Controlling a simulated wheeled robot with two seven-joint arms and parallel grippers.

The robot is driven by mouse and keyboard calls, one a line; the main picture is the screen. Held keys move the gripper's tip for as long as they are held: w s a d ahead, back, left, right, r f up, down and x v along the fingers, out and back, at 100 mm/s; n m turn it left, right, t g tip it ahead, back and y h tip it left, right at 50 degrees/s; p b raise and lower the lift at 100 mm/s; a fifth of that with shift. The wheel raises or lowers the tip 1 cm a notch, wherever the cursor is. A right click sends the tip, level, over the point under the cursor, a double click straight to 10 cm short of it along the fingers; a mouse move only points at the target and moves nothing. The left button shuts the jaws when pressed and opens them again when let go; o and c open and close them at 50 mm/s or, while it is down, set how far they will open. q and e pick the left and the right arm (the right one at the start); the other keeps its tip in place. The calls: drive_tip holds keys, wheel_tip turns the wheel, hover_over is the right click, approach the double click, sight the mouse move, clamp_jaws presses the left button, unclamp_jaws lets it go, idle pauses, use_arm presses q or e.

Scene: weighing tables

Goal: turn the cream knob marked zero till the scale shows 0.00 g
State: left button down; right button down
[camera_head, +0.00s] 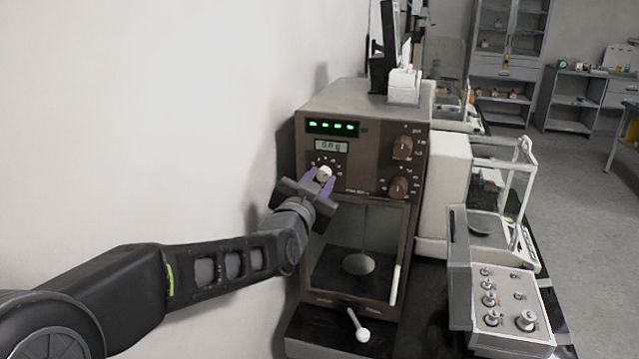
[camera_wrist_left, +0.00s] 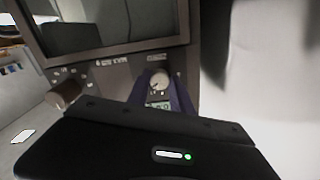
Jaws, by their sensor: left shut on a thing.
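The cream knob (camera_head: 324,174) sits on the brown front panel of the scale (camera_head: 365,135), below a small display (camera_head: 331,146) that seems to read about 0.A g, too small to read surely. My left gripper (camera_head: 320,182) reaches up from the lower left, its purple fingers on both sides of the knob, shut on it. In the left wrist view the knob (camera_wrist_left: 159,80) shows between the fingers, with part of the display (camera_wrist_left: 158,104) beside it. The knob's marking is too small to read. My right gripper is not in view.
Two brown knobs (camera_head: 402,148) are on the panel's right side. Below is a glass weighing chamber (camera_head: 352,225) with a hanging pan. A white-tipped lever (camera_head: 361,333) sticks out in front. A box of weights (camera_head: 505,300) stands at the right. A white wall is close on the left.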

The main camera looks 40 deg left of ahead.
use_arm(q)
drive_tip(key=c, duration=1.1)
unclamp_jaws()
drive_tip(key=shift+c, duration=0.2)
drive_tip(key=shift+s, duration=0.1)
drive_tip(key=b+v, duration=0.2)
drive_tip(key=v, duration=0.5)
drive_tip(key=shift+s+d, duration=0.15)
drive_tip(key=shift+s, duration=0.1)
